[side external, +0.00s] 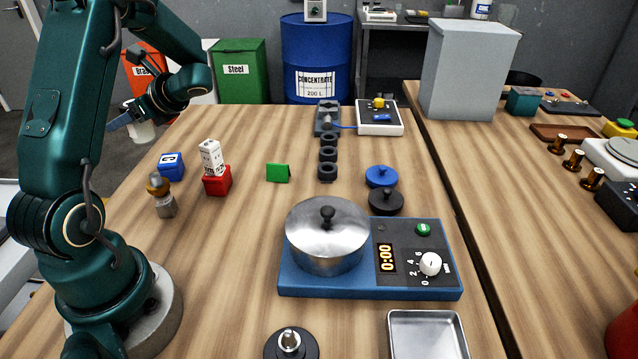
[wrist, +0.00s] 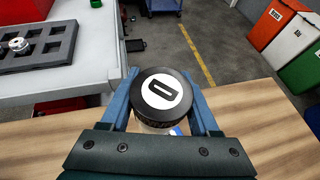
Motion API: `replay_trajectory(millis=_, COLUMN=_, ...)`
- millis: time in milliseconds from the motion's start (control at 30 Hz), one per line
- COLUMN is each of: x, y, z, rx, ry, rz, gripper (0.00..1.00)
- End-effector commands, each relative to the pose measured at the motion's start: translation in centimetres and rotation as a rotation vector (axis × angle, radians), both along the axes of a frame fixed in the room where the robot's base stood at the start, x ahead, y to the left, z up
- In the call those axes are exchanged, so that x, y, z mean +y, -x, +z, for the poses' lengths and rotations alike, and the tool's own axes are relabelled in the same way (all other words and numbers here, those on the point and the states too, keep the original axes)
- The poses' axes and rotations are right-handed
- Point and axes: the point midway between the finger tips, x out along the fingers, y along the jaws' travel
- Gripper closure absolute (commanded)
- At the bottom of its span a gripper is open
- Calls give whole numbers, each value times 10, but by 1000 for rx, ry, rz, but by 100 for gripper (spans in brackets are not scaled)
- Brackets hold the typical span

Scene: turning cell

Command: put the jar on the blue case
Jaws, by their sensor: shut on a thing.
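In the wrist view the jar's black lid (wrist: 163,92) with a white disc and dark mark sits between the two blue fingers. A small blue case (side external: 171,166) marked C stands on the wooden table, below and right of the jar in the side view. The jar is apart from it. Most of the jar's body is hidden in the wrist view.
A red block (side external: 217,181) with a white dotted piece on it stands right of the blue case. A small brown-and-grey figure (side external: 161,195) stands in front. A green piece (side external: 278,173) and a blue hotplate with a pot (side external: 327,237) are farther right. Bare wood lies between.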

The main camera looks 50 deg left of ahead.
Motion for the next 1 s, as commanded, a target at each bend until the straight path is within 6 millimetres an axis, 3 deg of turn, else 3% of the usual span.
replay_trajectory(millis=100, x=1, y=-19, z=-12, rx=1, ry=0, rz=0, gripper=98)
replay_trajectory(millis=300, x=1, y=-32, z=-20, rx=0, ry=0, rz=1, gripper=98)
replay_trajectory(millis=600, x=1, y=-33, z=-56, rx=3, ry=2, rz=1, gripper=98)
replay_trajectory(millis=1000, x=1, y=-33, z=-62, rx=0, ry=0, rz=0, gripper=98)
